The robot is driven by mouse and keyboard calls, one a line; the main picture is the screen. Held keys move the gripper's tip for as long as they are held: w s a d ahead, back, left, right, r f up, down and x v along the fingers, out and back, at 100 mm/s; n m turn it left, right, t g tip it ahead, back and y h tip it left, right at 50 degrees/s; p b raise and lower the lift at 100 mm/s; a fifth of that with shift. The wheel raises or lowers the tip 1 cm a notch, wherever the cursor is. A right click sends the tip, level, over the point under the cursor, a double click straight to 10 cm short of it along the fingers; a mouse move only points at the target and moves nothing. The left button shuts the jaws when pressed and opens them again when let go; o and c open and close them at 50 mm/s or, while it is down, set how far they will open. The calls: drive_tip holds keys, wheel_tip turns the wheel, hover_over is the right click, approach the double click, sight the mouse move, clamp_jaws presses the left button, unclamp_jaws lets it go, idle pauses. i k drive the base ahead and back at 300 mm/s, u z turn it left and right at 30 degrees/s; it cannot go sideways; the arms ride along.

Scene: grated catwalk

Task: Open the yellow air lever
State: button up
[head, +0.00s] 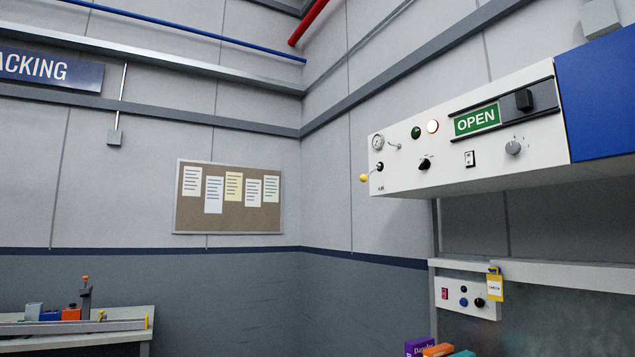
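The yellow air lever (364,178) is at the left end of a white control panel (450,178) on the right wall. Its yellow tip points left and slightly down from a dark pivot on the panel face. A small label, too small to read surely, is below it. A round gauge (378,142) sits just above the lever. My gripper is not in this view, so its state and its distance from the lever are hidden.
The panel also carries a lit lamp (432,126), a black knob (425,163), a grey dial (513,147) and a green OPEN sign (477,120). A smaller box (467,298) and colored boxes are below. A workbench (80,338) stands lower left.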

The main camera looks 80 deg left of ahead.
sight(363, 177)
drive_tip(key=u, duration=2.8)
drive_tip(key=i, duration=2.15)
drive_tip(key=z, duration=0.6)
drive_tip(key=i, duration=0.25)
drive_tip(key=z, duration=0.25)
